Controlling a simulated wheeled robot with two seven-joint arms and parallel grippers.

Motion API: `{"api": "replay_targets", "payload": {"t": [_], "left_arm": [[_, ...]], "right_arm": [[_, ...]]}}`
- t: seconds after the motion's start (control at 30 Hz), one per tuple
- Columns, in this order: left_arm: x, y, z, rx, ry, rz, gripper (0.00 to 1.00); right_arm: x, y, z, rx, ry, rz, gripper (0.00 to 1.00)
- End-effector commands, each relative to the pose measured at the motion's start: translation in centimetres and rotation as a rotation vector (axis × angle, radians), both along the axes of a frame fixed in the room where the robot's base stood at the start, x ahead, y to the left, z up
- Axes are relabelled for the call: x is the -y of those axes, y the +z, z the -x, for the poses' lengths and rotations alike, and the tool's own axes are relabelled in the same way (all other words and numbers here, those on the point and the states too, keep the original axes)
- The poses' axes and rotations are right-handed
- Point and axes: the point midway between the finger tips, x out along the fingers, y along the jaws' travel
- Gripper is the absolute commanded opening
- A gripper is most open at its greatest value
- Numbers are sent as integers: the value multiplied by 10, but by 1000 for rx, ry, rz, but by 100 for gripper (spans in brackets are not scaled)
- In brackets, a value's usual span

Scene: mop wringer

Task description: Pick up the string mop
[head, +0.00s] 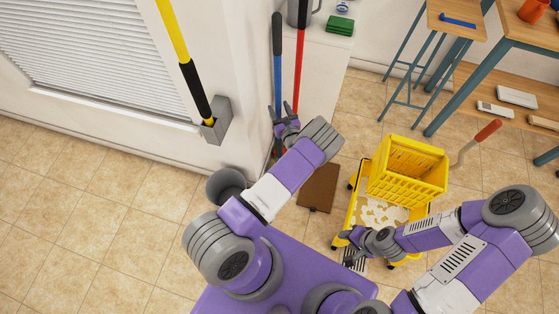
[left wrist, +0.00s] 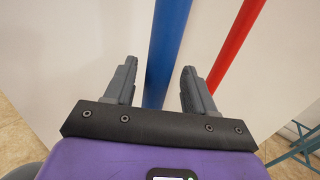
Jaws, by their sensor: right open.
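A blue pole (head: 277,62) and a red pole (head: 300,62) stand near the wall corner; their lower ends are hidden behind my left arm. No mop strings show clearly, so I cannot tell which pole belongs to the string mop. My left gripper (head: 283,108) is open at the blue pole. In the left wrist view the blue pole (left wrist: 165,50) runs between the two apart fingers (left wrist: 158,80), with gaps on both sides. The red pole (left wrist: 238,45) is outside them to the right. My right gripper (head: 342,250) is open and empty beside the yellow mop bucket (head: 355,205).
A yellow wringer basket (head: 408,170) with a red-ended lever (head: 487,131) sits on the bucket. A yellow-black pole (head: 190,75) stands in a grey wall holder (head: 217,120). A brown board (head: 318,188) and a grey bin (head: 225,184) are on the floor. Tables stand at upper right.

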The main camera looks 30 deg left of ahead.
Motion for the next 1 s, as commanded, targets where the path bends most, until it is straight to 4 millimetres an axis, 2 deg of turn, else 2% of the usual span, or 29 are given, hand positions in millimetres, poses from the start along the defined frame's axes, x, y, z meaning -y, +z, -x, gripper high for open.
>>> {"api": "replay_targets", "payload": {"t": [0.03, 0.33, 0.67, 0.77, 1.0], "left_arm": [[0, 0, 0, 0, 0, 0, 46], [0, 0, 0, -1, 1, 1, 0], [0, 7, 0, 3, 0, -1, 0], [0, 21, 0, 4, 0, -2, 0], [1, 71, -1, 6, 0, -2, 0]], "right_arm": [[0, 0, 0, 0, 0, 0, 43], [0, 0, 0, 0, 0, 0, 43], [0, 3, 0, 0, 0, 0, 43], [0, 9, 0, 0, 0, 0, 43], [0, 26, 0, 0, 0, 0, 43]]}}
